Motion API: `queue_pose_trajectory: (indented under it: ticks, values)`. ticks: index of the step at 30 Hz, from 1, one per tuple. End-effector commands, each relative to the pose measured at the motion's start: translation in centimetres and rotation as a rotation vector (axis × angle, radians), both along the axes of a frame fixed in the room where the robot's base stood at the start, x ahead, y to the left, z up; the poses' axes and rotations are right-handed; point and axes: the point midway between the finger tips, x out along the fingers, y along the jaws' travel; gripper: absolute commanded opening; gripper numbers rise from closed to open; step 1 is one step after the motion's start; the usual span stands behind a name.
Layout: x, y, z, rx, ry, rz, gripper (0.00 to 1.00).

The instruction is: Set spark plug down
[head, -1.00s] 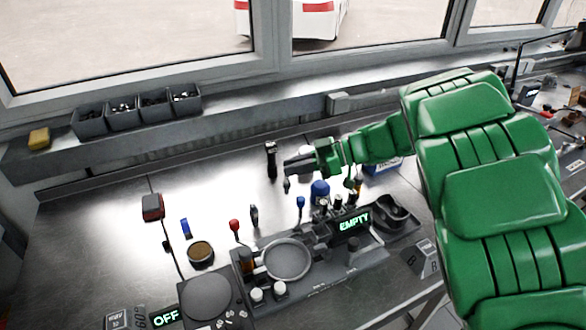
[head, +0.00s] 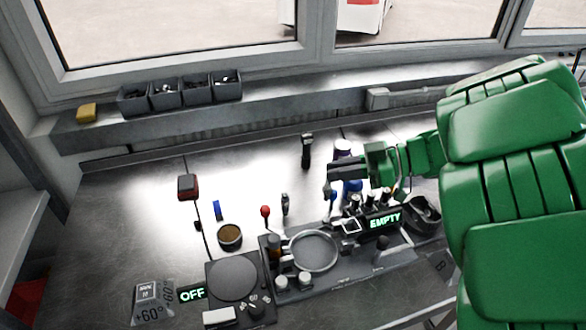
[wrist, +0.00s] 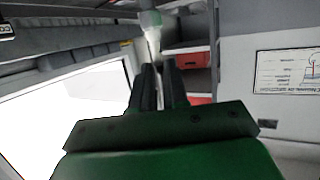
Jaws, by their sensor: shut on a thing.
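My gripper (head: 332,173) is above the bench on the right half of the head view, over the back of the dark tool tray. Its fingers (wrist: 160,86) are close together in the wrist view. A slim pale piece with a light greenish-white top, apparently the spark plug (wrist: 151,32), shows at the fingertips in the wrist view. In the head view the plug cannot be made out clearly against the tools behind it.
The metal bench (head: 130,225) has free room at left. A black upright tool (head: 306,150), a red-handled tool (head: 265,212), a round brown-topped tin (head: 230,235) and a red-black box (head: 188,186) stand there. The tray (head: 345,275) has a round dish and an "EMPTY" display (head: 385,220).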

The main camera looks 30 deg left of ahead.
Motion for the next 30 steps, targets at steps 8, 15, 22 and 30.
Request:
queue_pose_trajectory:
  ticks: [8, 15, 22, 30]
  values:
    - [0.0, 1.8, -0.1, -0.003, -0.005, 0.005, 0.00]
    - [-0.4, 7.7, -0.2, -0.011, -0.017, 0.014, 0.00]
    - [-1.4, 13.8, -0.2, -0.012, -0.019, 0.016, 0.00]
    - [-3.5, 20.6, 0.1, -0.005, -0.011, 0.013, 0.00]
